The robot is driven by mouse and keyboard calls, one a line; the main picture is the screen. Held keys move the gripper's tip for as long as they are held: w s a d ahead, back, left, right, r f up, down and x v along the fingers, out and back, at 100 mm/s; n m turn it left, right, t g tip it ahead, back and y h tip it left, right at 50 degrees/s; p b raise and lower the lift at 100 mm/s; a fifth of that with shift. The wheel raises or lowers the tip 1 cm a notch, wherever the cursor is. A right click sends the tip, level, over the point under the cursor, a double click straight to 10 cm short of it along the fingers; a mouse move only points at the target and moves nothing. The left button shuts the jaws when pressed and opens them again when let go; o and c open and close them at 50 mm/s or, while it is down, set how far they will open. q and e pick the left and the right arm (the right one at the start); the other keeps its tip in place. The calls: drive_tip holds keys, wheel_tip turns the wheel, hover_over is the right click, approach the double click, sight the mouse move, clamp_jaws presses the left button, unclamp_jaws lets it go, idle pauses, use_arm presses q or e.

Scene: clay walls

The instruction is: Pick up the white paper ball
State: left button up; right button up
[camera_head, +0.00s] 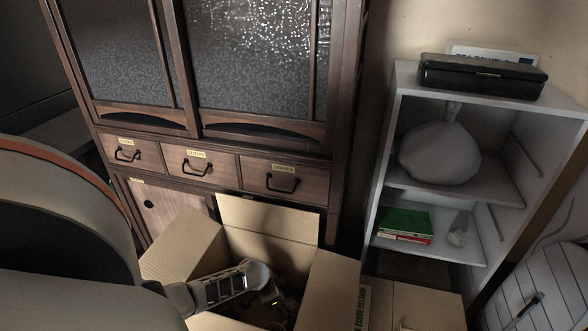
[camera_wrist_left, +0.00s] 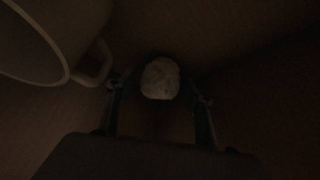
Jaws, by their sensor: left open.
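The white paper ball (camera_wrist_left: 160,78) lies inside a dim cardboard box, in the upper middle of the left wrist view. My left gripper (camera_wrist_left: 159,98) is open, with one finger on each side of the ball; I cannot tell whether they touch it. In the head view my left arm reaches into the open cardboard box (camera_head: 268,218), with the left gripper (camera_head: 272,302) low inside it. The ball is hidden from the head view. My right gripper is not in view.
A white mug (camera_wrist_left: 30,45) is beside the ball at the left. Raised box flaps surround my arm. A wooden cabinet (camera_head: 215,145) stands behind, and a grey shelf (camera_head: 388,120) with a bag, books and a small pale object at right. Another carton (camera_head: 425,305) adjoins the box.

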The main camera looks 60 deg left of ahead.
use_arm(q)
drive_tip(key=shift+f, duration=0.45)
drive_tip(key=shift+w+r, duration=0.2)
drive_tip(key=shift+w, duration=0.15)
drive_tip(key=c, duration=0.5)
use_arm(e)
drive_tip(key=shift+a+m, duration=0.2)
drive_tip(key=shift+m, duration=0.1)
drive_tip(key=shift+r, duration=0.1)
